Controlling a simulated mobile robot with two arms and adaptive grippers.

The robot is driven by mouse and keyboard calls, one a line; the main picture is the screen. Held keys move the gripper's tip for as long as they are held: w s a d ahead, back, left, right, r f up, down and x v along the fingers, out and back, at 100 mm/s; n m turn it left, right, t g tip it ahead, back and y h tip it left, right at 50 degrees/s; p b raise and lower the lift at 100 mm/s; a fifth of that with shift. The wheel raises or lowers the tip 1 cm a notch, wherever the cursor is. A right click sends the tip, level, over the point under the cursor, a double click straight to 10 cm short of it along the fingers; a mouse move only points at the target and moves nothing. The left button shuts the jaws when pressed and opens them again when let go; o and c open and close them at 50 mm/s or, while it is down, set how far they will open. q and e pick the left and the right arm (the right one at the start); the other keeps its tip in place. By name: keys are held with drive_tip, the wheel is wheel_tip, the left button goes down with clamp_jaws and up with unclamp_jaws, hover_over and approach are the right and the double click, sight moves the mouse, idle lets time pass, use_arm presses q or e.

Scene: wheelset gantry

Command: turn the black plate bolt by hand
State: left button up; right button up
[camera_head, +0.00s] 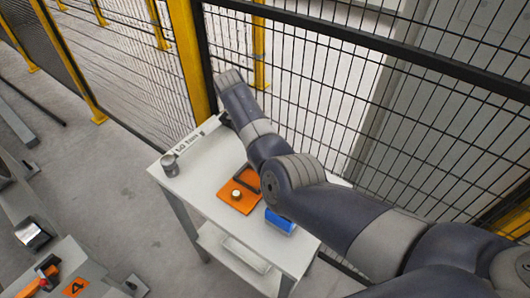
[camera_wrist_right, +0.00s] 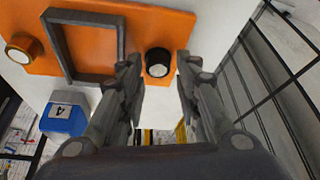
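The orange plate (camera_head: 226,201) lies on the white table, and it also fills the top of the right wrist view (camera_wrist_right: 150,25). The black plate bolt (camera_wrist_right: 158,62), with a pale round top, stands on the plate in the right wrist view; my arm hides it in the head view. My right gripper (camera_wrist_right: 158,70) is open, its two fingers on either side of the black bolt with gaps visible. Whether the fingertips reach down to bolt height is unclear. In the head view my right arm covers the gripper. My left gripper is not in view.
A dark rectangular frame (camera_wrist_right: 85,45) and a brass-coloured bolt (camera_wrist_right: 22,48) are on the plate. A blue block (camera_head: 280,221) sits nearby. A grey metal cylinder (camera_head: 170,165) stands at the table's left corner. Wire fencing (camera_head: 330,90) rises behind the table.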

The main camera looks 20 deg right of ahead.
drive_tip(key=v, duration=1.2)
